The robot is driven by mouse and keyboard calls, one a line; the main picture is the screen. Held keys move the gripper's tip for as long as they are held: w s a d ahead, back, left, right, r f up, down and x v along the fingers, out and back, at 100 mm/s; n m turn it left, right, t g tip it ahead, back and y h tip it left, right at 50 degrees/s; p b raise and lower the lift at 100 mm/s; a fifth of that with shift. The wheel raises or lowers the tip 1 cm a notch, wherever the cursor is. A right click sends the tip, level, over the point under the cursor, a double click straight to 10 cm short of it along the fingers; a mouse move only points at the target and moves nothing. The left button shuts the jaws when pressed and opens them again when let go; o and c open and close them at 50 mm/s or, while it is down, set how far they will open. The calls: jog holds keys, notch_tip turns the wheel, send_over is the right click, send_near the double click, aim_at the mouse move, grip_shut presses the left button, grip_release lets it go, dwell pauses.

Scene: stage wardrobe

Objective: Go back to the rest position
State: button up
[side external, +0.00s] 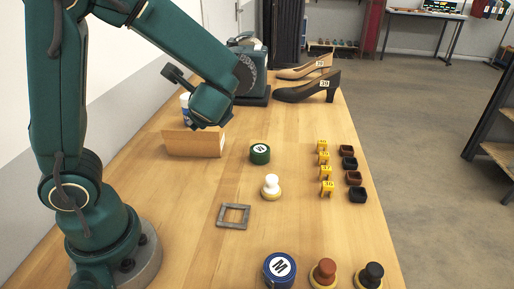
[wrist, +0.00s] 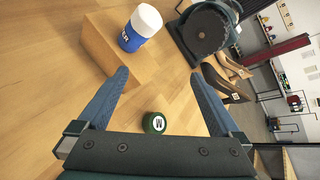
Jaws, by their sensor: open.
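My gripper (wrist: 158,76) is open, with its two blue fingers spread wide and nothing between them. In the side view its fingers cannot be made out; my wrist end is above the table near the cardboard box (side external: 195,143). The box also shows in the wrist view (wrist: 100,50), with a blue and white bottle (wrist: 140,27) at it. A green tin with an M label (wrist: 154,122) is seen in the wrist view between the fingers, on the table below and apart from them; it also shows in the side view (side external: 260,154).
A white-knobbed stamp (side external: 271,187) and a grey square frame (side external: 233,216) lie mid-table. Several yellow number tags (side external: 324,172) and small dark trays (side external: 353,178) stand right. A blue tin (side external: 279,270) and two knobbed stamps are in front. Shoes (side external: 310,91) and a machine (side external: 252,72) stand behind.

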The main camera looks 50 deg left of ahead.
jog(key=s+d+n+h, duration=1)
jog(key=s+d+n, duration=0.1)
jog(key=d+n, duration=0.3)
jog(key=shift+s+d+r+n+h, duration=0.3)
jog(key=shift+s+d+r+n, duration=0.1)
jog(key=shift+r+n, duration=0.1)
